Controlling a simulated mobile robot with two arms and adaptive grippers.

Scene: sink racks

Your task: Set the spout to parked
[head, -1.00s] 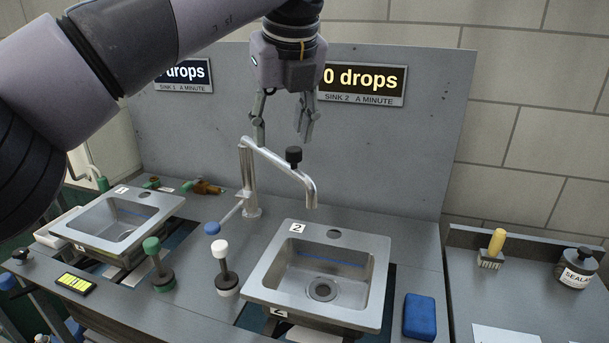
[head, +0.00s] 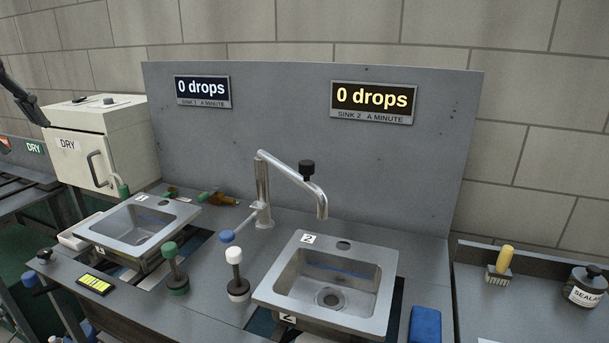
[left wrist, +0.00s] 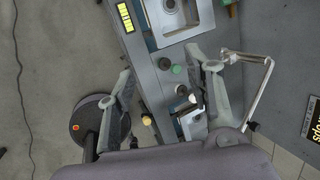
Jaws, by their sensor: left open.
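The silver spout (head: 290,172) rises from a post between the two sinks and bends right, its tip over the back edge of sink 2 (head: 270,290). It has a black knob (head: 307,170) on top. The spout also shows at the right in the left wrist view (left wrist: 262,88). My left gripper (left wrist: 160,68) is open, its fingers apart with nothing between them, and the spout is outside them to the right. In the head view only a dark part of my left arm shows at the far left edge. My right gripper is not in view.
Sink 1 (head: 140,238) is at the left. A blue-tipped lever (head: 228,236) joins the spout's post. Green-topped (head: 170,250) and white-topped (head: 234,256) knobs stand in front. Signs for sink 1 (head: 202,90) and sink 2 (head: 372,100) both read 0 drops.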

